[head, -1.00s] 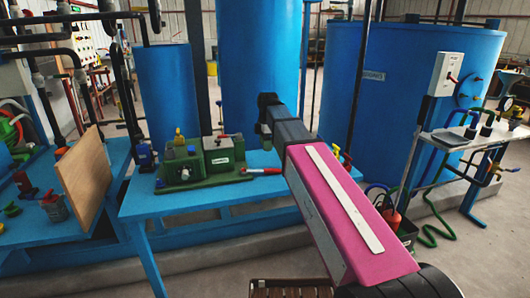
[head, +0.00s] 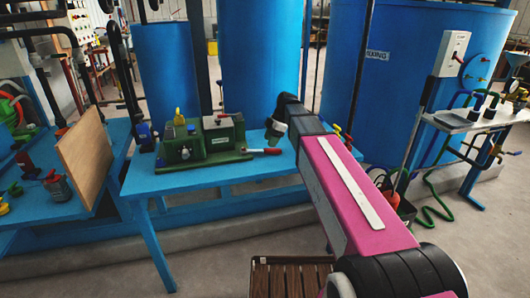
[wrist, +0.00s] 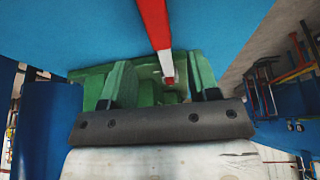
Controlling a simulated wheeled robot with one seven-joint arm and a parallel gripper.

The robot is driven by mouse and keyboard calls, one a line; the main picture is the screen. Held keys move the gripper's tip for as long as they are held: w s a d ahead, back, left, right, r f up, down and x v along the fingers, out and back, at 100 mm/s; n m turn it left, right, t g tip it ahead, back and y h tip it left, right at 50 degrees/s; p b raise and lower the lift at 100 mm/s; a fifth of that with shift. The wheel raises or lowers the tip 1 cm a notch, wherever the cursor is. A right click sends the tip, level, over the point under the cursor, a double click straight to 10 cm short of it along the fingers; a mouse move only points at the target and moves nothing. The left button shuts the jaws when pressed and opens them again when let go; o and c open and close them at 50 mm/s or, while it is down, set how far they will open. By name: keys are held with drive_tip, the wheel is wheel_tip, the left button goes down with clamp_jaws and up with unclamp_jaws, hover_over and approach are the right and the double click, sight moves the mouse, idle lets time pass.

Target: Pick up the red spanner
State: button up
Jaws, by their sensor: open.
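A thin red bar with a pale section, which looks like the red spanner (head: 271,151), lies at the right end of the green machine (head: 205,141) on the blue table (head: 230,172). In the wrist view the red and white bar (wrist: 154,22) runs from the top edge down towards the space between the fingers. My gripper (head: 274,132) is just above and beside the bar in the head view. In the wrist view my gripper (wrist: 162,84) is open, with a finger on each side of the bar's far end. Contact cannot be told.
A wooden board (head: 86,160) stands upright on the left table. Large blue tanks (head: 262,55) stand behind the table. A metal side table (head: 478,124) with fittings is at the right. A slatted wooden stool (head: 290,275) is at the bottom.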

sight(265, 149)
drive_tip(key=x, duration=0.5)
drive_tip(key=shift+s+a, duration=0.15)
drive_tip(key=shift+r, duration=0.1)
clamp_jaws()
drive_tip(key=shift+r, duration=0.7)
wheel_tip(265, 149, up, 3)
drive_tip(key=shift+f, duration=0.25)
drive_tip(key=s+a+r, duration=0.7)
drive_tip(key=s+a, duration=0.1)
drive_tip(key=shift+s, duration=0.25)
drive_tip(key=shift+d, duration=0.1)
